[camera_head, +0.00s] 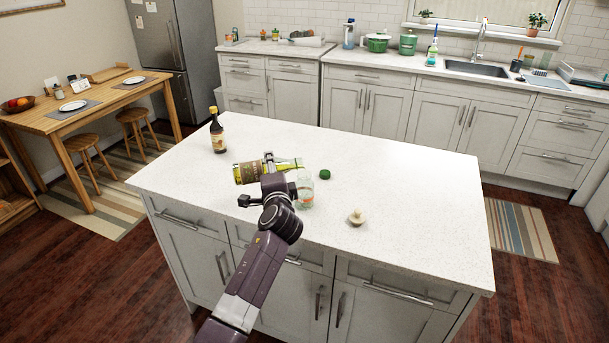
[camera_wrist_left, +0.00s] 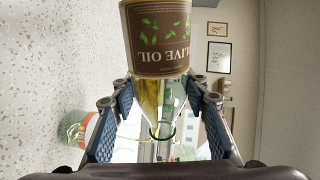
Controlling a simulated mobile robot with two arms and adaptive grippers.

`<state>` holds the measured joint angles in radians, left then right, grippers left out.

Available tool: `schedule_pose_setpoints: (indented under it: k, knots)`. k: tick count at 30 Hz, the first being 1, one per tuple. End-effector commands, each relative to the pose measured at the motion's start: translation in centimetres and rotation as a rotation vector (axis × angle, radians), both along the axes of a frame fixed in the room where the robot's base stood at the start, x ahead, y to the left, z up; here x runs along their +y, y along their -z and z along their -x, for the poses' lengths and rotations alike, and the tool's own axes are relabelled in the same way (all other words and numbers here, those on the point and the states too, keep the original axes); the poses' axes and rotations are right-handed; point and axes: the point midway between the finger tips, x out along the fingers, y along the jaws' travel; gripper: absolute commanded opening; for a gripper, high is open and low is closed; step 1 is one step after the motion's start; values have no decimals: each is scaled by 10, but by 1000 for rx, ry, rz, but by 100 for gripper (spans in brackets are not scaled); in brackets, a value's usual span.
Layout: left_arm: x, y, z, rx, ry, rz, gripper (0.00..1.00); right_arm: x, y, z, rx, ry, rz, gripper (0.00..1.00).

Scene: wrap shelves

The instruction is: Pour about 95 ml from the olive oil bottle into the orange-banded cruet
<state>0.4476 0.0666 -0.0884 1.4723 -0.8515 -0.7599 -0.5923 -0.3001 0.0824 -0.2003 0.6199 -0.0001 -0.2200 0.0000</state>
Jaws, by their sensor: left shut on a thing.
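The olive oil bottle (camera_head: 248,173) is dark-labelled and lies nearly level above the island, its neck pointing right. My left gripper (camera_head: 268,167) is shut on it. In the left wrist view the bottle (camera_wrist_left: 158,40) shows its label upside down, with yellow oil in the clear part between the fingers (camera_wrist_left: 162,100). The clear glass cruet (camera_head: 306,192) stands upright on the counter just right of my gripper, near the bottle's mouth. Part of it, with an orange band, shows in the left wrist view (camera_wrist_left: 88,128). Any stream is too small to tell. My right gripper is out of view.
A dark sauce bottle (camera_head: 217,133) stands at the back left of the island (camera_head: 420,200). A green cap (camera_head: 325,174) lies behind the cruet, and a pale stopper (camera_head: 357,217) lies to its right. The island's right half is clear.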

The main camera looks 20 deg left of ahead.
Motion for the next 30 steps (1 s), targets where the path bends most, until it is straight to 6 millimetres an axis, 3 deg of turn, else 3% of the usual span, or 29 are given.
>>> schedule_pose_setpoints:
  k: [30]
  knots:
    - [9,-7,0,15,1,-36,1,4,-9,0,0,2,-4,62]
